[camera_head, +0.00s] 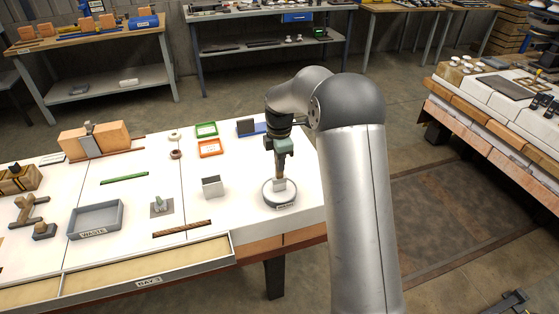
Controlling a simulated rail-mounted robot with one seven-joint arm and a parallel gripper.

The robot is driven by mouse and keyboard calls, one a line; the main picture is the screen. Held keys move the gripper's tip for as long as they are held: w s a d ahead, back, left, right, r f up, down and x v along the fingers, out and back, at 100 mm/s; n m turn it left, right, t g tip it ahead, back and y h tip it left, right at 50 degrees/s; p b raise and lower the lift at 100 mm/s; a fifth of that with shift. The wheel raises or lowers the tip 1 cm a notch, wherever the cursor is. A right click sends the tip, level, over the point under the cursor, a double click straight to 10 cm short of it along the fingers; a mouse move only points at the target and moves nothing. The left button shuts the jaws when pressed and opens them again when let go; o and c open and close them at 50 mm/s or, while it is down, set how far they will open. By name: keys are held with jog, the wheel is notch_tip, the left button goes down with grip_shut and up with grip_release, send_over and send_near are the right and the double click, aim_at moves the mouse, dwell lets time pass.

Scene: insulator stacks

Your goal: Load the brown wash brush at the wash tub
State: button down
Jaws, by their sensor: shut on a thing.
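The wash tub (268,200) is a round, light grey dish with a dark rim and a small label at its front. It stands near the right end of the white bench. My gripper (281,156) points down over the tub and is shut on the brown wash brush (280,170). The brush hangs roughly upright below the jaws, with its lower end at the tub's opening. I cannot tell whether the brush's pale tip touches the bottom or any liquid.
Left of the tub stands a small grey box (212,187). A brown rod (182,229) lies near the front edge. Behind are an orange frame (210,148), a green frame (206,130) and a dark block (246,127). A grey waste tray (96,219) sits further left.

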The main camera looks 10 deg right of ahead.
dwell(0.4)
jog(key=shift+r+p, duration=2.5)
jog(key=shift+r, duration=1)
